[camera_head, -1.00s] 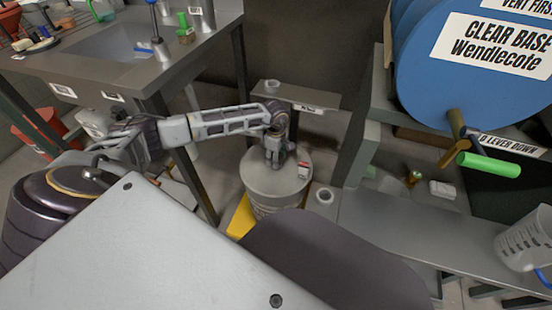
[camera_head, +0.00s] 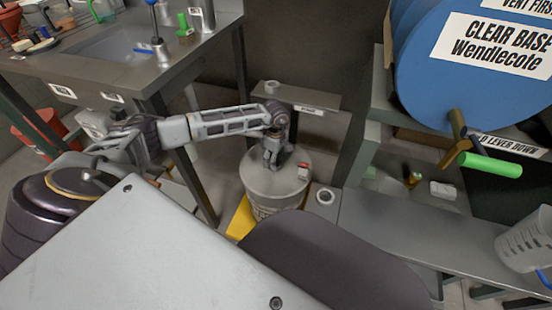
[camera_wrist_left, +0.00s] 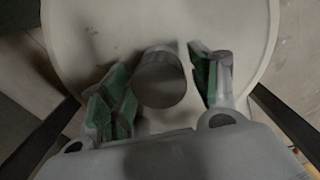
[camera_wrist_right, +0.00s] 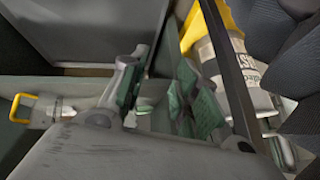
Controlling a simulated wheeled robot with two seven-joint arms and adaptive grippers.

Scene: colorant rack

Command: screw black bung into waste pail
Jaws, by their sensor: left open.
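The waste pail (camera_head: 262,186) stands on the floor in the middle of the head view, with a round pale lid. My left gripper (camera_head: 273,155) points down over the lid. In the left wrist view, a dark grey round plug, apparently the black bung (camera_wrist_left: 162,82), sits between the fingers of my left gripper (camera_wrist_left: 160,90) over the pale lid (camera_wrist_left: 95,30). The fingers are apart, with gaps at the plug's sides. Whether the plug is seated cannot be told. My right gripper (camera_wrist_right: 175,105) shows only in the right wrist view, low beside the pail, its finger opening unclear.
A yellow piece (camera_head: 241,217) is at the pail's foot. A grey bench (camera_head: 400,235) and a blue drum (camera_head: 470,85) stand to the right. A sink table (camera_head: 170,65) stands at left.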

